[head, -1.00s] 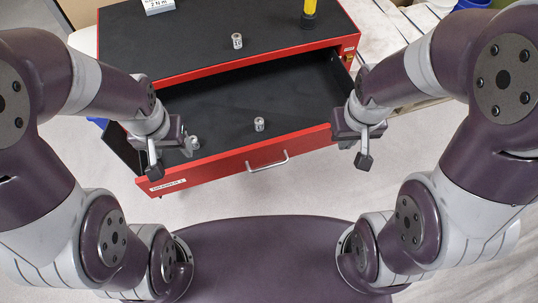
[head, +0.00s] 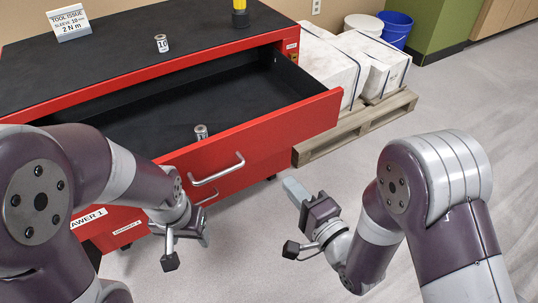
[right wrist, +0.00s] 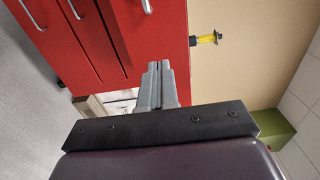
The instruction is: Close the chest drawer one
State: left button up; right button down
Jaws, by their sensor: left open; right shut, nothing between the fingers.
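The red chest (head: 130,61) has a black top. Its top drawer (head: 262,141), labelled as drawer 1, is pulled well out, with a silver bar handle (head: 217,170) on its front. A small metal socket (head: 201,132) lies inside the drawer near the front. My left gripper (head: 187,238) is open in front of the drawer's left part, apart from the handle. My right gripper (head: 294,190) is shut and empty, to the right of the handle and apart from the drawer front. In the right wrist view its closed fingers (right wrist: 156,85) point toward the red chest.
A second socket (head: 162,43), a sign (head: 69,22) and a yellow-handled tool (head: 240,14) stand on the chest top. White blocks (head: 335,65) on a wooden pallet (head: 355,128) stand right of the chest, with white and blue buckets (head: 395,29) behind. The floor at right is clear.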

aim_at(255, 142)
jog(key=b+x, duration=0.2)
jog(key=x, duration=0.9)
jog(key=shift+w+a+f+b, duration=0.1)
jog(key=shift+w+a+b, duration=0.1)
jog(key=shift+b, duration=0.2)
pick_arm(q)
jog(key=shift+f, duration=1.6)
pick_arm(e)
jog(key=shift+w+a, duration=0.35)
jog(key=shift+w, duration=0.15)
